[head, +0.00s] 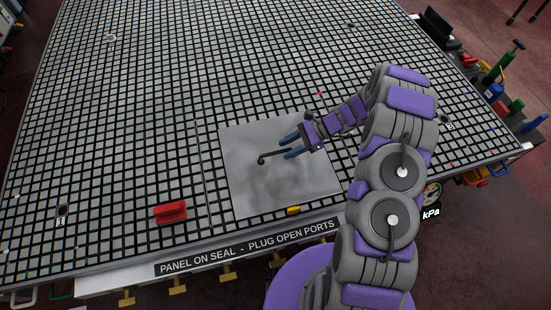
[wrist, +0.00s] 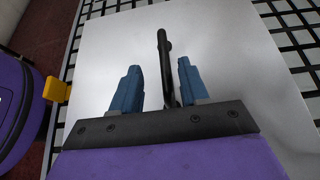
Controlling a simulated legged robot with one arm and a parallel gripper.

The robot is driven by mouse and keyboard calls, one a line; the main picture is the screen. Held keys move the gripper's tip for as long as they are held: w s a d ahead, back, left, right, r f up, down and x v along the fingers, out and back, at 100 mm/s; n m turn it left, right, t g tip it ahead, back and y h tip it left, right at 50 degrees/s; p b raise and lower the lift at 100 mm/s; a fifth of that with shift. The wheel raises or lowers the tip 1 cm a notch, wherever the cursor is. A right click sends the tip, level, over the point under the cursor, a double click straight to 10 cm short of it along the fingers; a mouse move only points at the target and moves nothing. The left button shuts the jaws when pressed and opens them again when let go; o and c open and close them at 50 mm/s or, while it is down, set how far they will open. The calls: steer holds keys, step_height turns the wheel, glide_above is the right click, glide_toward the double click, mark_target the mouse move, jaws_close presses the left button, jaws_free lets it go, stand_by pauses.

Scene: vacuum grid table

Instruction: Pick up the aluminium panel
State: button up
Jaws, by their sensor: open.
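The aluminium panel (head: 275,185) is a flat, light grey square lying on the gridded vacuum table near its front edge. It fills much of the wrist view (wrist: 222,62). My gripper (head: 287,145) is over the panel's upper right part in the head view, its two blue fingers apart with nothing held between them. In the wrist view the blue fingers (wrist: 158,85) point across the panel, and a thin black rod with a rounded end shows between them. I cannot tell the exact gap between the fingertips and the panel.
The vacuum table (head: 120,125) has a black grid and mostly bare surface left of and behind the panel. A red block (head: 171,212) sits left of the panel. A yellow piece (head: 293,210) is at the panel's front edge, also in the wrist view (wrist: 57,89). Bottles and tools line the right side.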

mark_target(276, 152)
steer(key=x, duration=0.2)
steer(key=b+x, duration=0.1)
steer(key=x, duration=0.1)
steer(key=shift+w+f, duration=0.25)
steer(key=shift+w, duration=0.1)
steer(key=shift+s+a+f, duration=0.1)
steer(key=shift+a+f, duration=0.05)
steer(key=shift+a, duration=0.4)
steer(key=shift+d, duration=0.1)
jaws_close()
stand_by(0.6)
